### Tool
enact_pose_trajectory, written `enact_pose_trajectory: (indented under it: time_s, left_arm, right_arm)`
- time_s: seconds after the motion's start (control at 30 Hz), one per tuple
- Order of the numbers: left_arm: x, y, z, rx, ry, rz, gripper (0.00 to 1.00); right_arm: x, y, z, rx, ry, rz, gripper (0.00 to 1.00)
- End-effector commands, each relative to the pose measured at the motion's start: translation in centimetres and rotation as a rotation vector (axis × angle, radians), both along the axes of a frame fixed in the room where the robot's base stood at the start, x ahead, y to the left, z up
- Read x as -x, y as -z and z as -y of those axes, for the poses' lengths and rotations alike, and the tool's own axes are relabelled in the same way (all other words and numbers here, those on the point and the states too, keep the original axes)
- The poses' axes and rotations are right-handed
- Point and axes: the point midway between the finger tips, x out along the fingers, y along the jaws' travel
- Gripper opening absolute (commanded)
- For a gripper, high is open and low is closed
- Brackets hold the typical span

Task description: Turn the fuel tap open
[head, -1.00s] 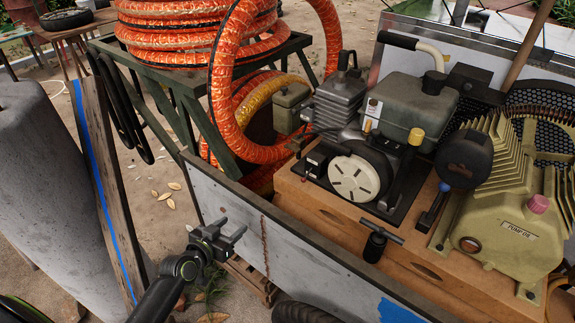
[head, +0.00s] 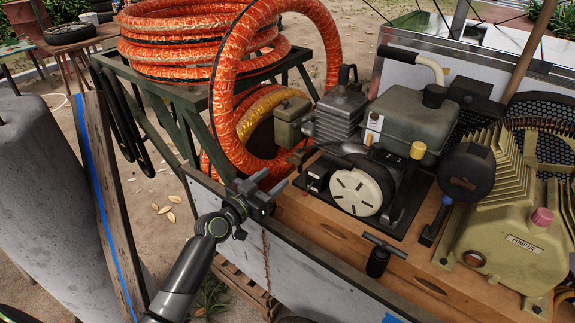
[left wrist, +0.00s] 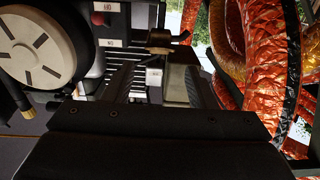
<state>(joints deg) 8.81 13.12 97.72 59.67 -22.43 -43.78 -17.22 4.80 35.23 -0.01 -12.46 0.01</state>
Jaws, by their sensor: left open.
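The engine (head: 366,150) sits on the wooden deck of the cart, with its grey-green tank (head: 415,112) on top. A small brass-coloured fitting (head: 369,139) below the tank, beside a white tag, may be the fuel tap. In the left wrist view a brass-coloured fitting with a dark lever (left wrist: 160,40) shows beyond my fingers; I cannot tell its setting. My left gripper (head: 268,183) is open and empty, just above the cart's near side wall, left of the engine and apart from it. In the left wrist view its fingers (left wrist: 160,85) are spread. My right gripper is not in view.
The pale starter disc (head: 354,193) faces the near side. A black T-handle (head: 384,246) stands near the cart wall (head: 300,268). Orange hose (head: 225,95) hangs beside the engine from a green stand (head: 185,115). A yellow-green pump (head: 510,235) is at right.

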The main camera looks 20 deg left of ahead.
Motion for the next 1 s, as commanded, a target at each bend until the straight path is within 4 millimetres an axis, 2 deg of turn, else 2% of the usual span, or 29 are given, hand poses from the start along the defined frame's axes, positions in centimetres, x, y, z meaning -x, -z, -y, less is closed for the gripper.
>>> enact_pose_trajectory:
  time_s: [0.03,0.2,0.4,0.57,0.83,0.87,1.0]
  left_arm:
    - [-1.1,-0.2,0.4,0.003,0.001,0.0,0.51]
    - [-3.8,0.0,1.4,0.002,0.001,-0.001,0.51]
    - [-6.0,0.0,2.2,0.003,0.0,-0.001,0.51]
    - [-6.7,0.0,2.5,0.001,0.0,-0.001,0.51]
    - [-6.8,0.1,2.5,0.001,0.0,-0.001,0.51]
    - [-6.8,0.1,2.5,0.001,0.0,-0.001,0.5]
    - [-6.8,0.1,2.5,0.001,0.0,-0.001,0.31]
  right_arm:
    - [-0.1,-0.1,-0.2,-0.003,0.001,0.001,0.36]
    - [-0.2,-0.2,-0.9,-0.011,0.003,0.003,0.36]
    - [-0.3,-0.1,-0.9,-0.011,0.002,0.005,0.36]
    - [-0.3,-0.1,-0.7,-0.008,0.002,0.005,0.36]
    - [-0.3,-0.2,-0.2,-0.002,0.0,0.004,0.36]
    - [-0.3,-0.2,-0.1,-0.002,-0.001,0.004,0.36]
    - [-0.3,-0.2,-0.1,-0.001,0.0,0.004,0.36]
